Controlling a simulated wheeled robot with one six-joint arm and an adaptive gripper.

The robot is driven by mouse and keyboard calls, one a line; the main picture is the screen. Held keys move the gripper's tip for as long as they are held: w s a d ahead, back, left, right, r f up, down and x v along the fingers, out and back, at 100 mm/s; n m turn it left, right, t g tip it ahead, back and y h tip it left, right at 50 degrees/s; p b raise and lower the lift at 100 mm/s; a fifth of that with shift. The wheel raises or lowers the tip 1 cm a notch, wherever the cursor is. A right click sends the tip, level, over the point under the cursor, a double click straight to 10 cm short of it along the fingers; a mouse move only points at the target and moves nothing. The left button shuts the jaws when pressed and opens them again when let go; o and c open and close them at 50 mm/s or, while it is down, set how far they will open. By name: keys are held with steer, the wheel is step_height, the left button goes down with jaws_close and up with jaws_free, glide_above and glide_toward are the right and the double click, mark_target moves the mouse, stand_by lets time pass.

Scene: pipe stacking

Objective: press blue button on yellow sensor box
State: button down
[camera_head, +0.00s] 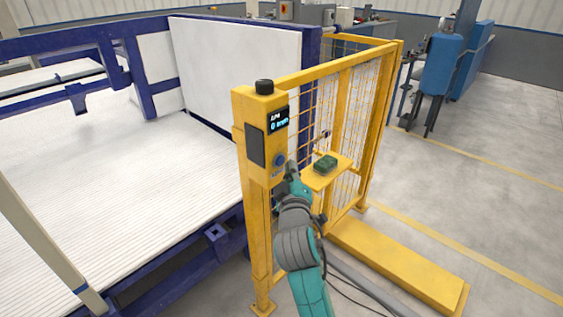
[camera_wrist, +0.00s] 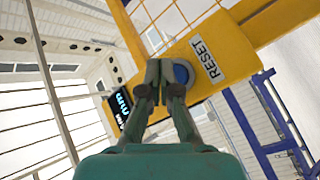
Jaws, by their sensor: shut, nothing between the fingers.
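The yellow sensor box (camera_head: 259,132) stands on a yellow post, with a black knob on top and a small lit display. Its round blue button (camera_head: 279,160) is on the face toward my arm. In the wrist view the blue button (camera_wrist: 181,74) sits beside a RESET label on the yellow box (camera_wrist: 228,57). My gripper (camera_head: 290,168) is close in front of the button, and its fingers are shut and empty. In the wrist view the fingertips (camera_wrist: 159,70) overlap the button's left part; I cannot tell whether they touch it.
A yellow mesh fence (camera_head: 350,110) runs back from the box. A small yellow shelf (camera_head: 342,172) beside my gripper holds a green block (camera_head: 325,165). A blue frame with a white ribbed bed (camera_head: 120,170) fills the left. Open floor (camera_head: 480,200) lies to the right.

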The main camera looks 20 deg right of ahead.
steer(key=shift+s+d, duration=0.4)
steer(key=shift+s, duration=0.35)
steer(key=shift+s+d, duration=0.45)
steer(key=shift+s, duration=0.25)
steer(key=shift+s+d, duration=0.4)
steer(key=shift+s, duration=0.35)
steer(key=s+a+f+m+g+y, duration=0.1)
steer(key=s+a+f+y, duration=0.1)
steer(key=s+f, duration=0.8)
steer(key=s+a+f+y, duration=0.1)
steer(key=s+f+y, duration=0.1)
steer(key=s+f, duration=0.8)
steer(key=s+a+m+g+y, duration=0.1)
steer(key=s+m, duration=0.4)
steer(key=s, duration=2.4)
steer(key=shift+m+g, duration=0.3)
steer(key=shift+g, duration=0.3)
steer(key=shift+r, duration=0.1)
